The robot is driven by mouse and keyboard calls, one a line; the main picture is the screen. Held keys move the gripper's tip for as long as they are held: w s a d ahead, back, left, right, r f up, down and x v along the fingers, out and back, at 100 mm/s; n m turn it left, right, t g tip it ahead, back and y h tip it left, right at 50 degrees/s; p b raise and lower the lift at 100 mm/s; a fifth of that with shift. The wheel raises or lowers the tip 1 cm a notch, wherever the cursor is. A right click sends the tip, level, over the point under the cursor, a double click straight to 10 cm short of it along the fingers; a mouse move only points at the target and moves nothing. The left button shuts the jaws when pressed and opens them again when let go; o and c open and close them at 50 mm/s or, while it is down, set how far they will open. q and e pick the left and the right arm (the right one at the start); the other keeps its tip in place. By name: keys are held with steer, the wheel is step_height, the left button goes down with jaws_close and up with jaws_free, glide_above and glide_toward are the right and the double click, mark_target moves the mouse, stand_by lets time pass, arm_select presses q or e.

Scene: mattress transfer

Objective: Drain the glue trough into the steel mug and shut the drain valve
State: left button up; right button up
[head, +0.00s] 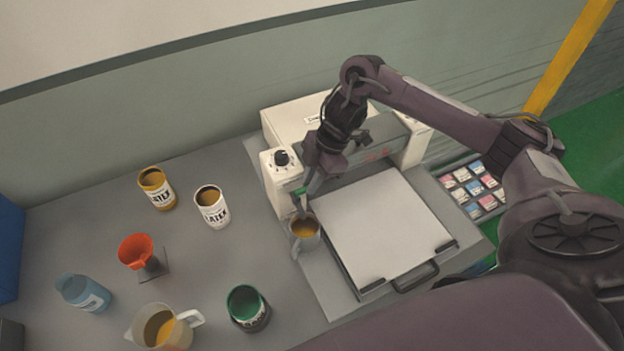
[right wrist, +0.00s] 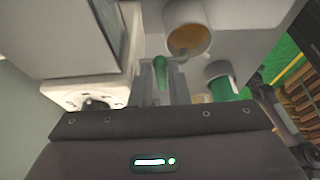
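The steel mug (head: 294,241) stands upright at the left front of the glue machine, below its drain, with yellow-brown glue in it. A mug-like opening with yellowish contents (right wrist: 188,32) shows at the top of the right wrist view. The glue trough (head: 385,135) is a grey bar across the machine, partly hidden by my right arm. The green valve handle (head: 298,191) is at its left end. My right gripper (head: 309,190) is at the handle; in the right wrist view its fingers close on the green handle (right wrist: 160,72). Whether glue is flowing is unclear. My left gripper is out of view.
A pale flat plate (head: 380,225) lies right of the mug. On the left table are two latex cans (head: 157,188) (head: 212,207), a red funnel (head: 136,250), a blue bottle (head: 82,293), a pitcher (head: 165,328) and a green can (head: 248,308). A swatch tray (head: 474,186) is right.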

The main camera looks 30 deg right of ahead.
steer(key=o, duration=0.3)
steer(key=shift+o, duration=0.2)
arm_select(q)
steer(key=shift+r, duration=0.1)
arm_select(e)
steer(key=shift+s, duration=0.1)
